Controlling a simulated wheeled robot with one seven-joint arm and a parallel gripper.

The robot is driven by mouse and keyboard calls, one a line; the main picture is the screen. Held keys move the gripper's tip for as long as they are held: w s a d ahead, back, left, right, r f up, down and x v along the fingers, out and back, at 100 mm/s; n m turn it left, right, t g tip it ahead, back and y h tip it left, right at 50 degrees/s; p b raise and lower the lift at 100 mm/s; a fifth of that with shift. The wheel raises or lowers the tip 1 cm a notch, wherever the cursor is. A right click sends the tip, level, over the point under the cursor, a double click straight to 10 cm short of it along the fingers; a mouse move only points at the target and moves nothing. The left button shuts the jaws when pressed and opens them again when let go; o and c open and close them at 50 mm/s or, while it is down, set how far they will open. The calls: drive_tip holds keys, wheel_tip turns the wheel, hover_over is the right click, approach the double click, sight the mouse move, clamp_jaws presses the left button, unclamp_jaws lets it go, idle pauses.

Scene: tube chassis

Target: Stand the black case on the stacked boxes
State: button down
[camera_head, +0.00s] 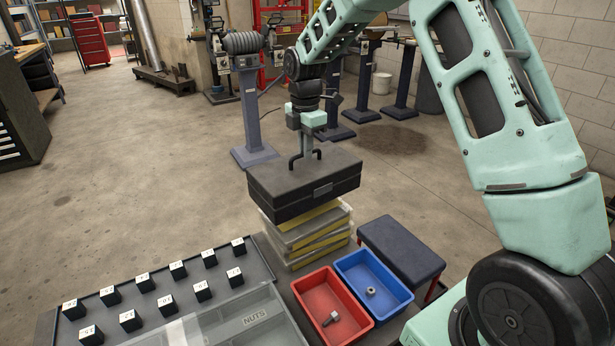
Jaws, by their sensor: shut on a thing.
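The black case (303,183) is a flat dark box with a handle on top and a grey latch on its front. My gripper (306,153) points down and is shut on the case's handle. The case is level, directly above the stacked boxes (310,237), which are several clear boxes with yellow edges. The case hides the top of the stack, so I cannot tell whether it touches it or hangs just above. The stack stands at the table's far corner and its boxes are slightly turned against each other.
A red bin (318,302) with a bolt and a blue bin (384,278) with a nut lie in front of the stack. A dark stool (400,248) is at right. Small labelled black blocks (178,270) stand on a tray at left, beside a clear "NUTS" tray (240,322).

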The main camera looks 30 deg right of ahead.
sight(305, 164)
drive_tip(key=shift+f, duration=2.9)
drive_tip(key=c, duration=1.9)
unclamp_jaws()
drive_tip(key=shift+f, duration=0.25)
drive_tip(key=o, duration=0.4)
